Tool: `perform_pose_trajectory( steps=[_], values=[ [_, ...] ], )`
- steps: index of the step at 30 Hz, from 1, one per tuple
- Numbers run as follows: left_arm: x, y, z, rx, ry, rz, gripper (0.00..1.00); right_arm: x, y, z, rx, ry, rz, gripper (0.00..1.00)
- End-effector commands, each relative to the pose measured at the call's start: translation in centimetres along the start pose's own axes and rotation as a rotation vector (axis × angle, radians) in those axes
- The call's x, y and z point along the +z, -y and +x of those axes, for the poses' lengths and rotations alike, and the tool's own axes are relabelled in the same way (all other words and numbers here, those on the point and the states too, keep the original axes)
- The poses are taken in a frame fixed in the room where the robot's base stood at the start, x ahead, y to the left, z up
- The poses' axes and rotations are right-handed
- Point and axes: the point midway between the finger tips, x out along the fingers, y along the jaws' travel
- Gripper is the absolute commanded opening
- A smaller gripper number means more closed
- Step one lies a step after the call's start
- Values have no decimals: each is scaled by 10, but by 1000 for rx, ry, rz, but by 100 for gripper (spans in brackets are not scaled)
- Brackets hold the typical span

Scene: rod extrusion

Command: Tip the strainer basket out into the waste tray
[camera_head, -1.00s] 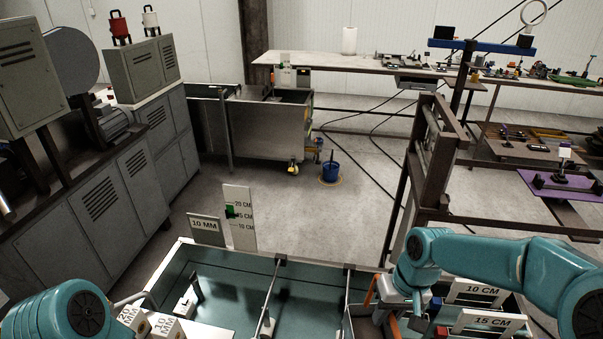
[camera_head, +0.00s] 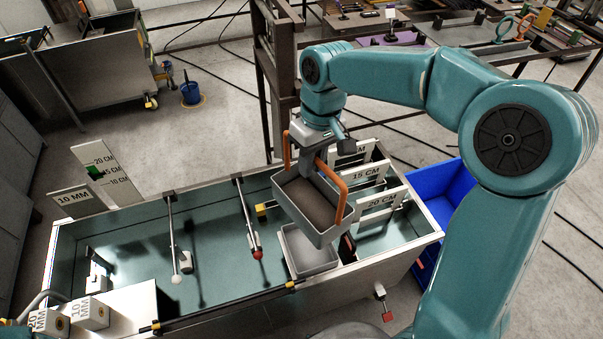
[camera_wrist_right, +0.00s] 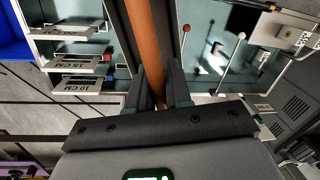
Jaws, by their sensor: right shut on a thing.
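The strainer basket (camera_head: 308,200) is a grey square pan with a dark brown inside and orange handles (camera_head: 333,190). It hangs tilted over the water trough (camera_head: 135,290). My right gripper (camera_head: 318,160) is above it, shut on an orange handle bar (camera_wrist_right: 155,90), which runs between the fingers in the right wrist view (camera_wrist_right: 157,88). A pale grey square tray (camera_head: 310,252) lies just below the basket, partly hidden by it. A blue bin (camera_head: 443,195) stands right of the trough, partly behind my arm. I cannot tell which is the waste tray. My left gripper is out of view.
Rods with a white ball (camera_head: 176,279) and a red ball (camera_head: 257,254) cross the trough left of the basket. Plates marked 15 CM (camera_head: 368,172) and 20 CM (camera_head: 383,202) stand on its right. A dark frame (camera_head: 275,80) rises behind. The trough's middle is open.

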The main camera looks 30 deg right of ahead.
Motion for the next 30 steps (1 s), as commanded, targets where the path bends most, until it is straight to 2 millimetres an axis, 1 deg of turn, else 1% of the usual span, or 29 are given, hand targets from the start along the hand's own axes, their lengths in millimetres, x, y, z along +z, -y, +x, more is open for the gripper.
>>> perform_pose_trajectory(
  steps=[2, 5, 15, 19, 22, 30],
  values=[
    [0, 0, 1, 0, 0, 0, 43, 0, -1, 0, 9, 0, 3, 0],
    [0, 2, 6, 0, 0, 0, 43, 0, -2, 6, 9, 0, 3, 0],
    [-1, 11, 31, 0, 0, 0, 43, 0, -6, 36, 8, 0, 3, 0],
    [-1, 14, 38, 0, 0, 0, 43, 0, -7, 46, 8, 0, 3, 0],
    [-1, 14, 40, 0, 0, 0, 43, 0, -7, 48, 8, 0, 3, 0],
    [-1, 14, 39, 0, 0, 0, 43, 0, -7, 48, 8, -1, 3, 0]
  ],
)
